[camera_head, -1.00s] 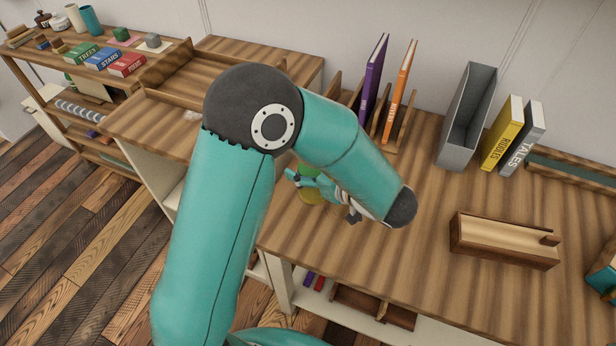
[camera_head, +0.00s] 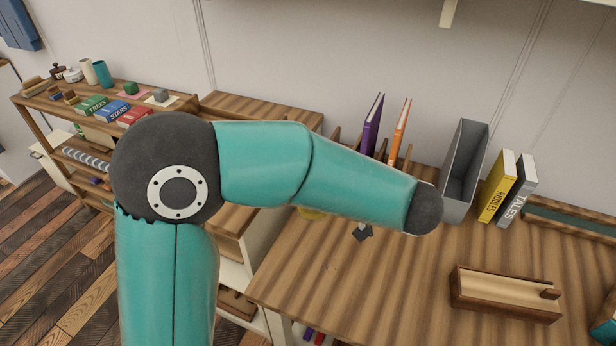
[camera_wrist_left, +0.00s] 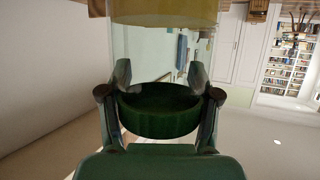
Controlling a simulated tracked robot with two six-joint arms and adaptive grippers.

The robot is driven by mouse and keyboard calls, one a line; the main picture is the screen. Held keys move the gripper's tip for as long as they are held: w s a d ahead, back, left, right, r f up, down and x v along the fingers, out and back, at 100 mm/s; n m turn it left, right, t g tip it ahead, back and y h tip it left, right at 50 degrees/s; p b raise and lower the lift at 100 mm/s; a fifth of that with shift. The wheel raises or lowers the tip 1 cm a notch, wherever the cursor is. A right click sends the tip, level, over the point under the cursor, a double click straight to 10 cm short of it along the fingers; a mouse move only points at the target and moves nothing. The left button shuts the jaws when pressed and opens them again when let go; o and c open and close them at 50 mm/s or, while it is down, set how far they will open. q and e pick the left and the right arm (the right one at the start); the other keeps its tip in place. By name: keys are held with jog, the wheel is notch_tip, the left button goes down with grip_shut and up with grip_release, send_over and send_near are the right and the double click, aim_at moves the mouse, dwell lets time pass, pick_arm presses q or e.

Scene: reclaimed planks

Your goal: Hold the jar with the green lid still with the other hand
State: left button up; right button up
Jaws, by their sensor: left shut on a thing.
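The jar's green lid (camera_wrist_left: 160,122) is between the fingers of my left gripper (camera_wrist_left: 160,76) in the left wrist view. The gripper is shut on the lid, one finger at each side. The jar's yellow part (camera_wrist_left: 165,12) is at the top edge of that view; I cannot tell whether clear glass joins it to the lid. In the head view only a sliver of the jar's yellow part (camera_head: 312,214) shows below my left forearm, over the workbench (camera_head: 400,290). My right gripper is in neither view.
A grey file holder (camera_head: 465,170), a yellow book (camera_head: 496,186) and a grey book (camera_head: 516,190) stand at the back right. Purple (camera_head: 372,125) and orange (camera_head: 400,133) books stand behind my forearm. A wooden tray (camera_head: 505,292) lies at the right. The front middle bench is clear.

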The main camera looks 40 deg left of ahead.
pick_arm(q)
jog(key=o, duration=0.8)
grip_shut()
jog(key=shift+a, duration=0.1)
